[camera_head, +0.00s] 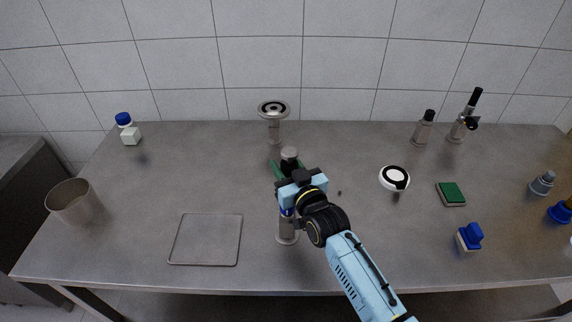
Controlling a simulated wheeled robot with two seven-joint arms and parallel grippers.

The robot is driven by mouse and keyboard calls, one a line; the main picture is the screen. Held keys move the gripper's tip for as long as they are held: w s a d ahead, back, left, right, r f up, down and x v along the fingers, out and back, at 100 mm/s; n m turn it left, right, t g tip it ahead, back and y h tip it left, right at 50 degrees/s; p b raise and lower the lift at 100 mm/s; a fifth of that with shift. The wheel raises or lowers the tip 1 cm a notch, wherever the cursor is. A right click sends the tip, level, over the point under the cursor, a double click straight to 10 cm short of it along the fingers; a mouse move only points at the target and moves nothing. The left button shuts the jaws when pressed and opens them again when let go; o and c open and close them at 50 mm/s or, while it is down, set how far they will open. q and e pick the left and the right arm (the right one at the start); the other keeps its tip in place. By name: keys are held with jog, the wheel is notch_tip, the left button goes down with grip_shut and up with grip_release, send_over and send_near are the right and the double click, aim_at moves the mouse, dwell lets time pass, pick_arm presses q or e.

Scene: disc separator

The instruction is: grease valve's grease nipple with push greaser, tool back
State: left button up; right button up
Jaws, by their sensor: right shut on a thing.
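My right gripper (300,188) is over the middle of the table, its arm coming in from the lower right. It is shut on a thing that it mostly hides. A grey cylinder (287,231) with a blue band and a wider foot shows just below the gripper; it may be the push greaser or its holder, I cannot tell. A round grey knob (290,153) on a dark part stands just behind the gripper, with a green piece (276,171) at its left, possibly the valve. I cannot make out the grease nipple. My left gripper is not in view.
A stand with a round top (274,110) is at the back. A flat grey tray (206,240), a beaker (73,201) and a blue-capped bottle (128,130) are left. A white-and-black disc (394,178), a green pad (451,193) and a blue-handled brush (469,237) are right.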

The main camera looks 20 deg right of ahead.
jog(key=shift+f, duration=0.15)
jog(key=shift+f+b, duration=0.15)
jog(key=shift+b, duration=0.15)
jog(key=o, duration=1.3)
jog(key=shift+o, duration=0.2)
jog(key=shift+f, duration=0.1)
jog(key=shift+s, duration=0.15)
jog(key=s+d+r+p, duration=0.2)
jog(key=s+r+p, duration=0.2)
jog(key=s, duration=0.9)
jog(key=shift+d, duration=0.15)
